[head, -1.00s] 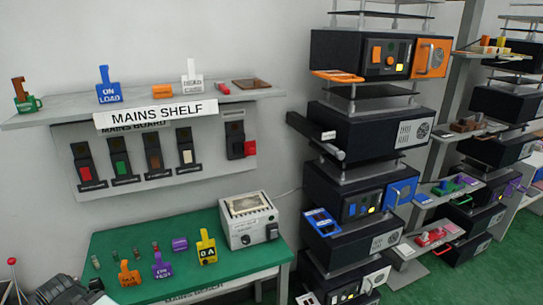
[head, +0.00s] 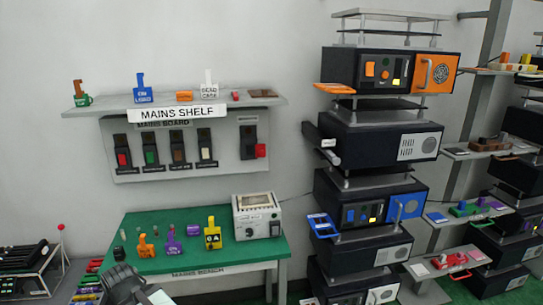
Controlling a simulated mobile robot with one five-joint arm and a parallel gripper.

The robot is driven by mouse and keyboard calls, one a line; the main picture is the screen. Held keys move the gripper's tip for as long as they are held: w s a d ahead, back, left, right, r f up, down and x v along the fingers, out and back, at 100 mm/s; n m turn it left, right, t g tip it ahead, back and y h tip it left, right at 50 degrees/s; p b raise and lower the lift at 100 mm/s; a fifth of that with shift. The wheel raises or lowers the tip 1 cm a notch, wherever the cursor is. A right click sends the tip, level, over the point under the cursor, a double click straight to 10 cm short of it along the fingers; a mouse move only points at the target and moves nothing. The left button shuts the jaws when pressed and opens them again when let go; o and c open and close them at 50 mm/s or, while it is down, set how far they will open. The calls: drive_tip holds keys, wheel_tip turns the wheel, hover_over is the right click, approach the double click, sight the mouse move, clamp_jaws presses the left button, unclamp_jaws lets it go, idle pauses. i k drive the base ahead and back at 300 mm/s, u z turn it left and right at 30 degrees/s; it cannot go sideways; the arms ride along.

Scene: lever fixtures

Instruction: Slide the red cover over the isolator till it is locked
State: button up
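The mains board (head: 185,172) is a pale panel on the wall under the shelf. At its right end is a dark isolator (head: 249,132) on a grey backplate. A small red cover (head: 261,151) sits at the isolator's lower right side, beside it rather than across its front. Whether the two touch is too small to tell. Part of my arm with my gripper (head: 124,284) shows at the bottom left, in front of the bench and well below and left of the isolator. Its fingers are not clear, and I see nothing held in it.
Several dark switches with coloured levers (head: 165,150) line the board's left. The mains shelf (head: 272,101) with tags juts out above. The green bench (head: 192,263) below holds tags, small parts and a grey tester (head: 257,216). A rack of black units (head: 376,134) stands right.

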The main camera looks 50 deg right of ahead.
sight(260, 149)
drive_tip(key=z, duration=0.15)
drive_tip(key=i, duration=1)
drive_tip(key=u, duration=0.05)
